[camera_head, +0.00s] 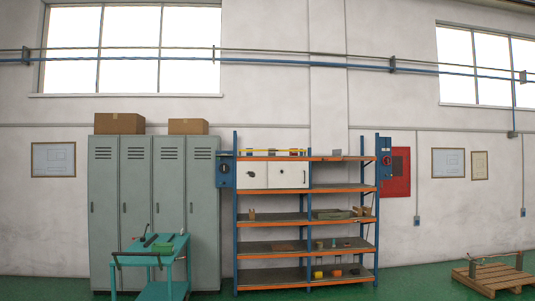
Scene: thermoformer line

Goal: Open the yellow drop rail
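A thin yellow rail (272,150) runs level along the top left bay of the shelving unit (236,215). It sits just above a white two-door cabinet (256,176). The rail is small in this view, and I cannot make out its pivots or catch. Small dark and coloured items show close behind or beside it. My gripper and arm are not in view.
A teal cart (160,290) with loose tools stands front left, before grey lockers (105,215) topped with cardboard boxes (119,123). A wooden pallet (487,275) lies at right. A red panel (401,172) is on the wall. Green floor is clear between shelf and pallet.

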